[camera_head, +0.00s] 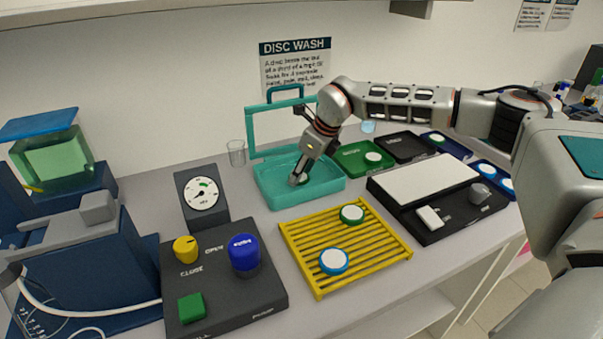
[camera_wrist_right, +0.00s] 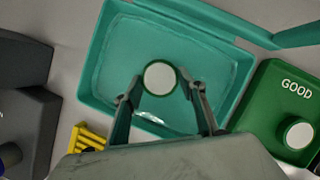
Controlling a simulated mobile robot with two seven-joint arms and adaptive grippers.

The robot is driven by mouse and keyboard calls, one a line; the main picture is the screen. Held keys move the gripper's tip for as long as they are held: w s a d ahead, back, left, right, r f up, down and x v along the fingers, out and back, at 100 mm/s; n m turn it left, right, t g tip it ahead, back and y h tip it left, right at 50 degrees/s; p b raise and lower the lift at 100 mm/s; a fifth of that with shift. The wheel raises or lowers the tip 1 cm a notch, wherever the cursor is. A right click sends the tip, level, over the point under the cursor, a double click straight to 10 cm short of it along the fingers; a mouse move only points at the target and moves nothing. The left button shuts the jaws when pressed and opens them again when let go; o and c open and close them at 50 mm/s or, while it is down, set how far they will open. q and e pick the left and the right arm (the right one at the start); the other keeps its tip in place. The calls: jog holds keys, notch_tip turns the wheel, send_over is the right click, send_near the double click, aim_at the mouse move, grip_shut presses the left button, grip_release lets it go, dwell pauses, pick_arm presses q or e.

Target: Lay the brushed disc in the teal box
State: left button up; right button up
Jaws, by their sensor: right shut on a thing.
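The teal box (camera_head: 262,187) stands open at the back of the bench, its lid frame raised behind it. It also shows in the wrist view (camera_wrist_right: 100,60), with what looks like clear liquid inside. My right gripper (camera_head: 298,180) reaches down into the box from above. In the wrist view its fingers (camera_wrist_right: 162,88) are shut on a green-rimmed disc with a white face (camera_wrist_right: 160,77), held over the box floor. In the head view the gripper partly hides this disc. I cannot tell whether the disc touches the bottom. My left gripper is not in view.
A yellow rack (camera_head: 318,292) in front holds a green-rimmed disc (camera_head: 352,214) and a blue-rimmed disc (camera_head: 334,261). A green GOOD tray (camera_head: 347,160) with a disc lies right of the box. A black tray with a white pad (camera_head: 425,184) stands further right.

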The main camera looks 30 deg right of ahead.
jog(key=shift+f, duration=0.1)
jog(key=o, duration=1)
jog(key=shift+o, duration=0.2)
jog(key=shift+d+r, duration=0.1)
jog(key=shift+r, duration=0.25)
jog(key=v, duration=1.1)
jog(key=shift+r, duration=0.25)
jog(key=shift+s, duration=0.25)
